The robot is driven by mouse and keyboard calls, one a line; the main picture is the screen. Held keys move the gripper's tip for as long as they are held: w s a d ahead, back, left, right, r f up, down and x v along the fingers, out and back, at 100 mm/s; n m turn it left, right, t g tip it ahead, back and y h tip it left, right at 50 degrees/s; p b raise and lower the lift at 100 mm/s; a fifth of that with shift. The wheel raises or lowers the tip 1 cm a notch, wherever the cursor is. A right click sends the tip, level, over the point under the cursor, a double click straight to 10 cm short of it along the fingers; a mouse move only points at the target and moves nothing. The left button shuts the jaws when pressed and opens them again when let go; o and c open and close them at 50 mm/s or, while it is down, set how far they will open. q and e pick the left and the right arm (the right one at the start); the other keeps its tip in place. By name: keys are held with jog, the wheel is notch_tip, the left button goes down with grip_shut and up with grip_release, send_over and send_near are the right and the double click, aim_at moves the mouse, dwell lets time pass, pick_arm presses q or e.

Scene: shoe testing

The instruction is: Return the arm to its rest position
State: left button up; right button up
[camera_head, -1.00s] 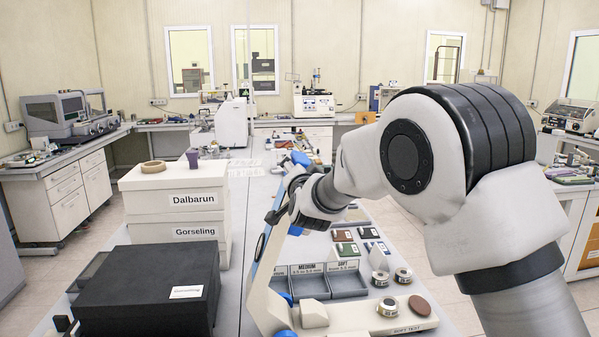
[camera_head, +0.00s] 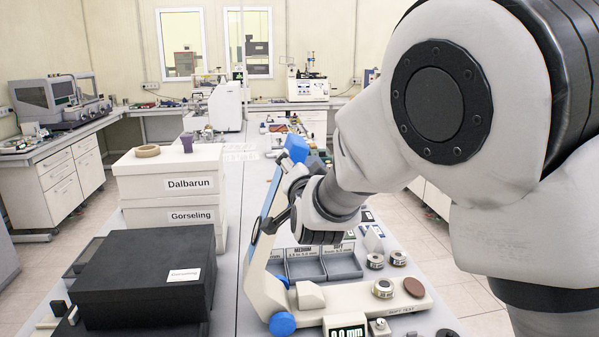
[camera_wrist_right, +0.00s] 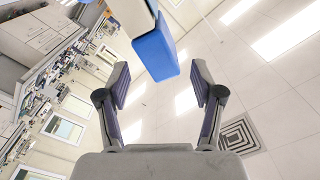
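My right arm (camera_head: 430,110) comes in from the right and covers much of the head view. Its wrist (camera_head: 325,210) is beside the leaning cream lever of a tester (camera_head: 262,240). The lever has a blue upper end (camera_head: 297,148). In the right wrist view my right gripper (camera_wrist_right: 160,72) has its two fingers spread apart. The blue end (camera_wrist_right: 155,55) of a pale bar shows between and beyond the fingertips; nothing is clamped, and I cannot tell the exact gap. My left gripper is in neither view.
A black box (camera_head: 145,280) and white stacked boxes (camera_head: 170,200) stand on the left of the bench. A grey divided tray (camera_head: 340,265), metal discs and a brown disc (camera_head: 414,287) lie around the tester. Floor (camera_head: 395,208) shows right of the bench.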

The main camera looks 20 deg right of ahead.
jog(key=shift+v, duration=1.15)
